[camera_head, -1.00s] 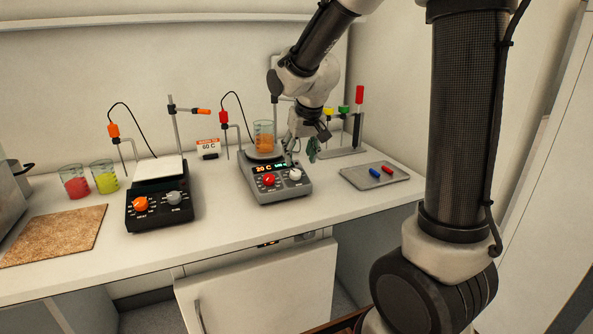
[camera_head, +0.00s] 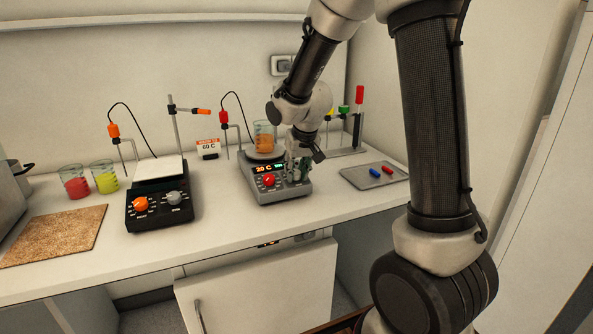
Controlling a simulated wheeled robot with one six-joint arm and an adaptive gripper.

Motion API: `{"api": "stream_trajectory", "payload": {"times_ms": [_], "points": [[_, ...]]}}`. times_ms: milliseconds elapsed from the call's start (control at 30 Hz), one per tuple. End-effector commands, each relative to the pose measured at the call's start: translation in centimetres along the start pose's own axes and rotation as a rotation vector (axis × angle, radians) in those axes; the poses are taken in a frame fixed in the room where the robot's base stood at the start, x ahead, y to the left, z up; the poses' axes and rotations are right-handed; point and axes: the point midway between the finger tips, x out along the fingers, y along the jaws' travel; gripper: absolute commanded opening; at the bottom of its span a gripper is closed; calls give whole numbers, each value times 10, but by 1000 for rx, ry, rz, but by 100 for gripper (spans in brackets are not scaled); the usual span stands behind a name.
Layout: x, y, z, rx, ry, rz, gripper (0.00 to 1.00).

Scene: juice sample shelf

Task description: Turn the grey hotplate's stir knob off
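The grey hotplate (camera_head: 281,192) stands at the middle of the bench, with a lit display reading 20 C and a red knob (camera_head: 269,180) on its left front. A beaker of orange liquid (camera_head: 264,140) stands on its top plate. My gripper (camera_head: 297,178) points down over the right side of the hotplate's front panel, where the grey-white stir knob is. The gripper covers that knob, so I cannot see its setting or whether the fingers touch it. The fingers are small and blurred; I cannot tell whether they are open or shut.
A black hotplate (camera_head: 160,208) with an orange knob stands to the left, near beakers of red (camera_head: 75,184) and yellow-green liquid (camera_head: 104,176). A 60 C sign (camera_head: 208,147) stands behind. A grey tray (camera_head: 387,181) with red and blue stir bars lies to the right.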

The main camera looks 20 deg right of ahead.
Motion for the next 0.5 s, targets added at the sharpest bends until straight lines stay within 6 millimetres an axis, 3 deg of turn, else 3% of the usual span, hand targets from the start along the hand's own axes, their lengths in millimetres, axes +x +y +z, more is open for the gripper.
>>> {"api": "stream_trajectory", "payload": {"times_ms": [500], "points": [[0,0,0,-98,0,-8,5]]}}
